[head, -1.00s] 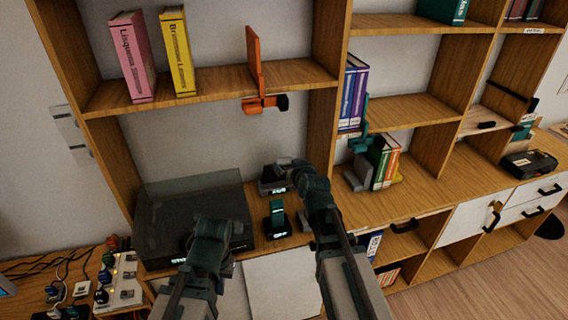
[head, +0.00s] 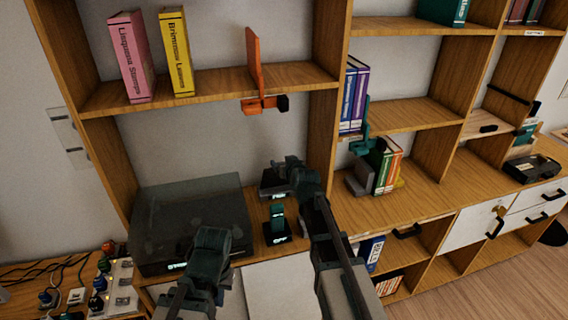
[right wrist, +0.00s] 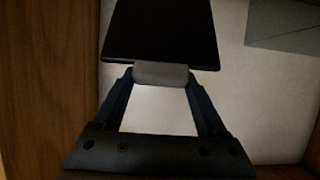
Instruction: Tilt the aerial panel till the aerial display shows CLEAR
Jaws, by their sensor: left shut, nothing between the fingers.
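The small dark box (head: 268,186) beside my right gripper (head: 290,167) seems to be the aerial display. It has a lit word on its front, too small to read surely. In the right wrist view a flat dark panel (right wrist: 160,32), apparently the aerial panel, has a grey tab (right wrist: 162,74) at its lower edge. The right fingers lie on both sides of this tab and appear shut on it. In the head view my right gripper hides most of the panel. My left gripper (head: 211,237) is shut and empty in front of the dark stereo box.
The stereo box (head: 193,215) fills the left bay. A small stand with a lit sign (head: 278,238) is just below the display. An orange bracket (head: 255,75) hangs from the shelf above. Books and a teal clamp (head: 363,130) stand right. Cables and plugs (head: 105,275) lie lower left.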

